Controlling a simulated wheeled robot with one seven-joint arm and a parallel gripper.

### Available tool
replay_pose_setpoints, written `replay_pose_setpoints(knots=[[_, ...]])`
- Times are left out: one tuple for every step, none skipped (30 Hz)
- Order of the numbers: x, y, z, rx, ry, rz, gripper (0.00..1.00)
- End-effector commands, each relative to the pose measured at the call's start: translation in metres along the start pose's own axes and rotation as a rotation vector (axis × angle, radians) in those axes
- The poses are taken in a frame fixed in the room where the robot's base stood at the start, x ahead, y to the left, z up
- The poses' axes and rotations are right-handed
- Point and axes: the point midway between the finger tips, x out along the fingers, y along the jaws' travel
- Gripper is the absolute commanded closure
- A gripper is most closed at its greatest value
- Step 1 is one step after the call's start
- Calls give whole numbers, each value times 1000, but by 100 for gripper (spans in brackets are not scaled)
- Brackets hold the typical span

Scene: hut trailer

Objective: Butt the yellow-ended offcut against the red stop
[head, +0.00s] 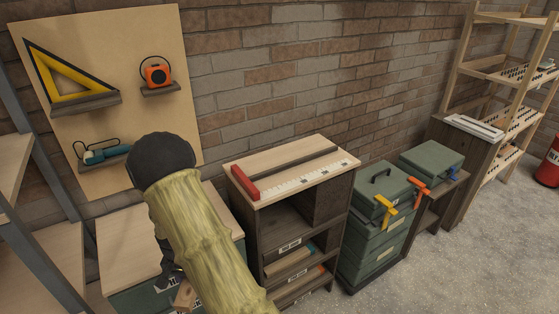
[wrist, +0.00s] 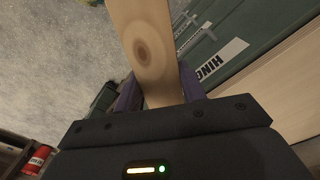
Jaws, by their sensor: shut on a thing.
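The red stop (head: 245,183) is a red block at the left end of a pale wooden board (head: 267,166) on a dark shelf unit. A white scale runs along the board's front and a dark strip along its back. My gripper (wrist: 160,90) is shut on a pale wooden offcut (wrist: 148,45) with a brown knot, one finger on each side. In the head view a small part of the offcut (head: 184,296) shows low beside my arm, left of and below the red stop, apart from it. My arm hides most of the gripper there. I cannot see a yellow end on the offcut.
Left of the shelf unit is a pale-topped bench (head: 125,240) with green fronts. Green toolboxes (head: 380,190) with yellow and orange clamps stand to its right. A pegboard (head: 110,60) with tools hangs behind. The board's top between stop and right end looks clear.

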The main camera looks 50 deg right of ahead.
Motion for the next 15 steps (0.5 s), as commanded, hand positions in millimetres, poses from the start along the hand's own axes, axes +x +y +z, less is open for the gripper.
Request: replay_pose_setpoints(knots=[[8, -5, 5, -78, -3, 1, 84], [12, -7, 8, -129, -3, 0, 84], [18, -11, 11, -203, -4, -1, 84], [24, -14, 15, -263, -5, -2, 84], [29, -17, 18, -326, -5, -4, 84], [37, -22, 24, -416, -7, -6, 84], [42, -26, 28, -485, -7, -9, 84], [48, -29, 32, -553, -7, -10, 84], [55, -33, 36, -635, -7, -12, 84], [59, -36, 39, -690, -6, -14, 84], [63, -38, 41, -738, -6, -15, 84], [67, -41, 44, -792, -5, -17, 84], [70, -42, 46, -825, -4, -17, 84], [72, -44, 47, -852, -4, -18, 84], [74, -45, 48, -880, -3, -18, 84]])
